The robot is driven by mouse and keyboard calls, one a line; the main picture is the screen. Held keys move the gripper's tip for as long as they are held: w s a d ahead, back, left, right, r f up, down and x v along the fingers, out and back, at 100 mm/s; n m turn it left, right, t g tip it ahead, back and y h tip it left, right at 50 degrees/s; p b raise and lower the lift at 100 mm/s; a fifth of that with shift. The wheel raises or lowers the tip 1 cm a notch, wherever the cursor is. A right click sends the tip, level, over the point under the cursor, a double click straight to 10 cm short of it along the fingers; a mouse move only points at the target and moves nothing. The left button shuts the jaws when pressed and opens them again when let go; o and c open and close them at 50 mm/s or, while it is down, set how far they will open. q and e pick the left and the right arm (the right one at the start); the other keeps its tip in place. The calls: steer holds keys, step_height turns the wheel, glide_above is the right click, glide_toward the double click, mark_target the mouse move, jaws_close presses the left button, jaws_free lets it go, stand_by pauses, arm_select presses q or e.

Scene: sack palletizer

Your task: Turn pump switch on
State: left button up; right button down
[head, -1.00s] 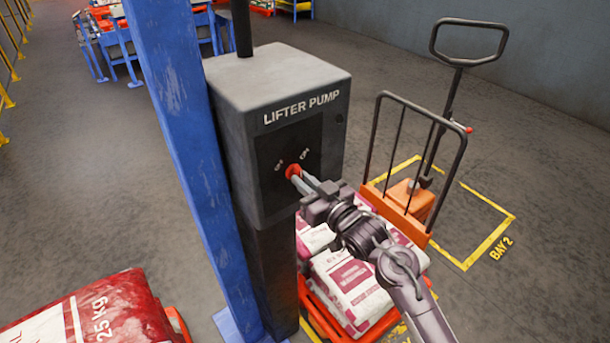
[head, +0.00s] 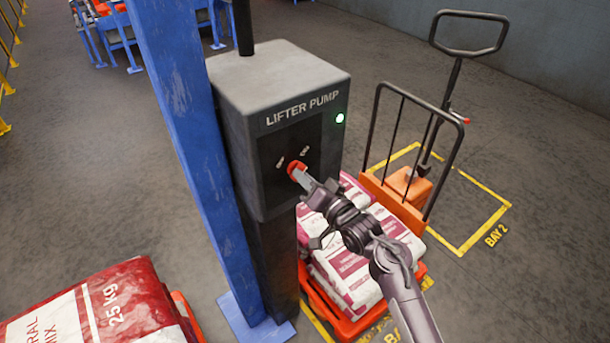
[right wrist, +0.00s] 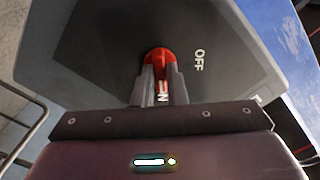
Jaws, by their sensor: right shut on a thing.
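The grey lifter pump box (head: 270,85) stands beside a blue post, with a dark panel marked OFF and ON on its front. The red pump switch (head: 295,168) is on this panel. My right gripper (head: 302,177) is shut on the switch. In the right wrist view the red switch (right wrist: 158,58) sits between the two fingers of my right gripper (right wrist: 161,88), and the fingers partly cover the ON mark. OFF is clear to the right there. My left gripper is not in view.
The blue post (head: 182,120) stands just left of the pump box. A stack of sacks (head: 345,275) on an orange pallet truck (head: 405,195) is right of and below the box. Red sacks (head: 95,310) lie at the lower left.

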stand_by(0.4)
steer(key=c, duration=1.5)
jaws_free()
steer(key=shift+o, duration=0.2)
steer(key=b+v, duration=0.2)
steer(key=v, duration=0.5)
steer(key=shift+s+d+b, duration=0.25)
steer(key=shift+s+b, duration=0.05)
